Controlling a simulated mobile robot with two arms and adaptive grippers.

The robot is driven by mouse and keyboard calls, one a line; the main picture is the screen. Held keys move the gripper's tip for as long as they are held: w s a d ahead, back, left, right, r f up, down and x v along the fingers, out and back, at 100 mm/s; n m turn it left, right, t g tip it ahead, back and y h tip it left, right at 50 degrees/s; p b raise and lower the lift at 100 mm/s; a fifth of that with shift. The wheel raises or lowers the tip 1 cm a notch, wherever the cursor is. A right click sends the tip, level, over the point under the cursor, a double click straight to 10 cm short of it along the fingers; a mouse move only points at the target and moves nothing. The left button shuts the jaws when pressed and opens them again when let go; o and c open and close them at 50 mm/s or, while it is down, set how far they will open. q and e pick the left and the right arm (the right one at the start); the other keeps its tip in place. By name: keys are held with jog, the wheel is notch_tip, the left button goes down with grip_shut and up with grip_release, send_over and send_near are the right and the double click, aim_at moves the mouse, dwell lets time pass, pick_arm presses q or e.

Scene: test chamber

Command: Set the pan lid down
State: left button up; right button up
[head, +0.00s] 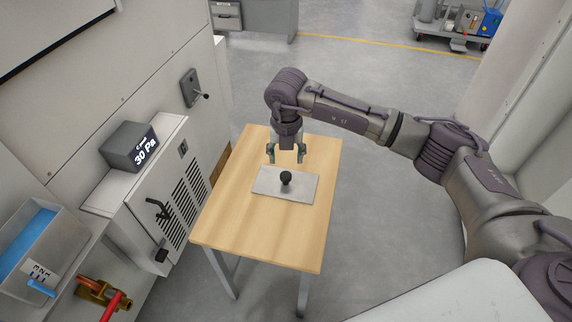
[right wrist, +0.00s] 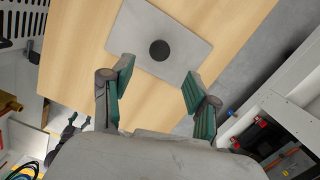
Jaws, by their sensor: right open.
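The pan lid (head: 303,188) is a flat grey rectangular plate with a round black knob (head: 286,177) in its middle. It lies on the wooden table (head: 258,232). It also shows in the right wrist view (right wrist: 190,42), with its knob (right wrist: 160,50) beyond the fingertips. My right gripper (head: 286,155) is open and empty, pointing down near the lid's far edge. In the right wrist view its two green-padded fingers (right wrist: 158,75) stand wide apart with nothing between them. My left gripper is in neither view.
A white cabinet with a vent grille (head: 188,197) and a grey box marked 30 Pa (head: 128,147) stands left of the table. A blue-lined bin (head: 28,240) and a red-handled valve (head: 112,303) are at lower left. Bare wood lies in front of the lid.

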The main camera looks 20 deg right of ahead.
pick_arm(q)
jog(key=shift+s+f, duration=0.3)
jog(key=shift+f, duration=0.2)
pick_arm(e)
jog(key=r, duration=0.4)
jog(key=shift+s, duration=0.25)
jog(key=shift+a+f, duration=0.1)
